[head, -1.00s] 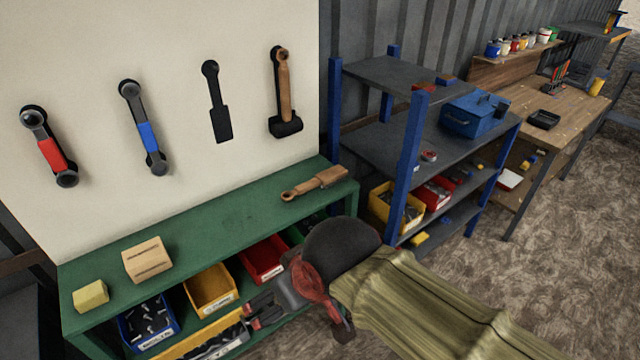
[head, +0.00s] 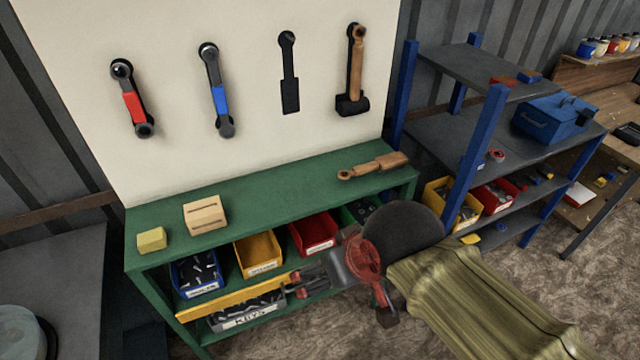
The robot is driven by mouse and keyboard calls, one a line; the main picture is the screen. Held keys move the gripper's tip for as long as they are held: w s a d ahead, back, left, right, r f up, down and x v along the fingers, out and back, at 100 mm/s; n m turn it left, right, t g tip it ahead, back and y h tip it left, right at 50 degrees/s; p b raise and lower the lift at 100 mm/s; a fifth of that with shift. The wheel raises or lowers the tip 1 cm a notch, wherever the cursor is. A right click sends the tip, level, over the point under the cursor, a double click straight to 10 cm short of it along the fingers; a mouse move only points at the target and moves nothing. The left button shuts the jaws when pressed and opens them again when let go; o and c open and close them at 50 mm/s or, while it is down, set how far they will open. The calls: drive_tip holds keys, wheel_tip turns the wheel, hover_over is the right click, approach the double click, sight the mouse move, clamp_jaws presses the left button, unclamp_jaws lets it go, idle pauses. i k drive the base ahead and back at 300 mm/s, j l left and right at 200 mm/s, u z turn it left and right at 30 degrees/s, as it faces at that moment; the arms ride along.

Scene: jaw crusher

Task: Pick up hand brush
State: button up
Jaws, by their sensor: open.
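A wooden hand brush (head: 373,166) lies on the right end of the green bench top (head: 270,186). Its narrow handle with a rounded end points left and its wider block is to the right. My gripper (head: 294,284) is open and empty. It is in front of the bench, lower than the top, by the bins, with its fingers pointing left. It is below and left of the brush and apart from it. The brush's underside is hidden.
A yellow sponge-like block (head: 152,239) and a pale wooden block (head: 205,215) lie on the bench's left part. Several bins sit below. Tools hang on the white board (head: 250,130) behind, beside a dark brush-shaped outline (head: 289,75). Blue-posted shelves (head: 484,130) stand right.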

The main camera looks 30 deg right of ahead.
sight(393, 161)
drive_tip(key=i+l, duration=0.1)
drive_tip(key=l, duration=0.3)
drive_tip(key=i+l, duration=0.15)
drive_tip(key=l, duration=0.2)
drive_tip(key=i+l, duration=0.1)
drive_tip(key=l, duration=0.3)
drive_tip(key=i+l, duration=0.15)
drive_tip(key=l, duration=0.25)
drive_tip(key=i+l, duration=0.1)
drive_tip(key=l, duration=0.25)
drive_tip(key=i+l, duration=0.15)
drive_tip(key=l, duration=0.25)
